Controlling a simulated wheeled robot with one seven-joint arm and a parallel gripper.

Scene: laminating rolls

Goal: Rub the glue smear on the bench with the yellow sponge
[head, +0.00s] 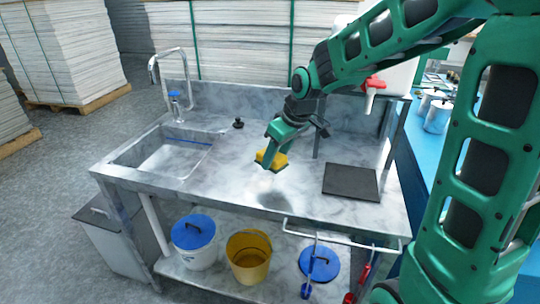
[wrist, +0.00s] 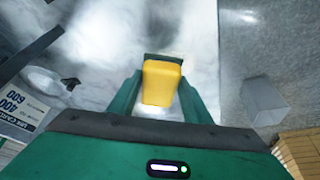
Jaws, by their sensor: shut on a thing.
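The yellow sponge (head: 272,160), with a dark green layer, is held between the fingers of my gripper (head: 273,155). In the wrist view the sponge (wrist: 162,84) sits squarely between both fingers, its yellow side showing. My gripper is over the front middle of the grey, mottled metal bench (head: 222,172). The sponge looks raised above the top, with a dark shadow patch near the front edge below it. A pale, bright patch lies just under the sponge; I cannot tell whether it is the glue smear or a reflection.
A sink (head: 172,158) with a tap is at the bench's left. A dark square mat (head: 351,182) lies right of my gripper, and a small black knob-like thing (head: 238,123) stands behind. A white container with a red tap (head: 376,85) is at the back right. A rail runs along the front.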

